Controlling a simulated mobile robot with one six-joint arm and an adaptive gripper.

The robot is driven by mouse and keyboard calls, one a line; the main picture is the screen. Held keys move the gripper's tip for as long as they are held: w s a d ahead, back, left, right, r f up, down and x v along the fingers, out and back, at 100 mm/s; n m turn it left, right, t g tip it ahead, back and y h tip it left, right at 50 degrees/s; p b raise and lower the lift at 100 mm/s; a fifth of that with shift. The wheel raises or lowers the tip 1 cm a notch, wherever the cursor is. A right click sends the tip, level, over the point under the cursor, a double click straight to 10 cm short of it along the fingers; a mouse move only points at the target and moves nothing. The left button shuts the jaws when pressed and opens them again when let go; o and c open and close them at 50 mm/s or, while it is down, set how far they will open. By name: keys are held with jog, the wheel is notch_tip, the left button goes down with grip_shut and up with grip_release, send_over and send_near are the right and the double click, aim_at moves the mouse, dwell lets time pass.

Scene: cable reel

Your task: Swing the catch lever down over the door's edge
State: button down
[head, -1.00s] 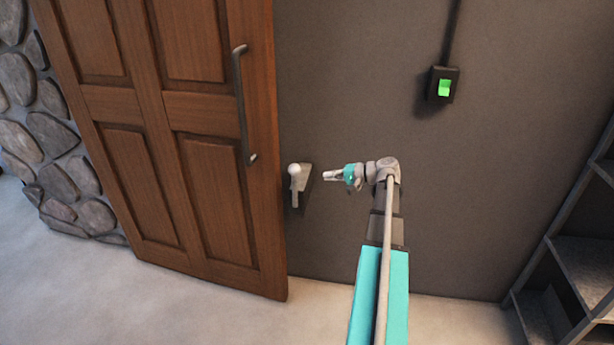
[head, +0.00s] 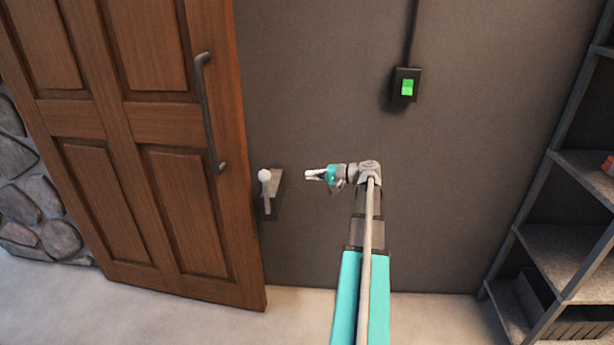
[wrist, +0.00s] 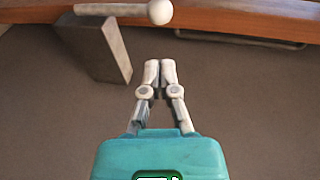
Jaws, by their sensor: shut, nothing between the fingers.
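The catch lever (head: 266,193) is a pale bar with a white ball knob at its upper end. It stands upright on a dark grey block (head: 277,195) on the wall, beside the edge of the brown panelled door (head: 190,255). In the wrist view the lever (wrist: 110,9) crosses the top left, along the door's edge (wrist: 225,20). My gripper (head: 309,175) is to the right of the knob, apart from it, at about its height in the head view. Its pale fingers (wrist: 160,66) are shut, with nothing between them, and point toward the door.
A dark pull handle (head: 208,115) is on the door above the lever. A black switch box with a green button (head: 407,87) is on the wall, upper right. A grey shelf unit (head: 560,240) stands at the right. The wall around my gripper is bare.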

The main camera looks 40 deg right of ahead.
aim_at(270, 176)
jog(key=b+x, duration=0.2)
jog(key=x, duration=1.1)
jog(key=shift+s, duration=0.1)
jog(key=shift+d+r, duration=0.1)
jog(key=shift+r, duration=0.05)
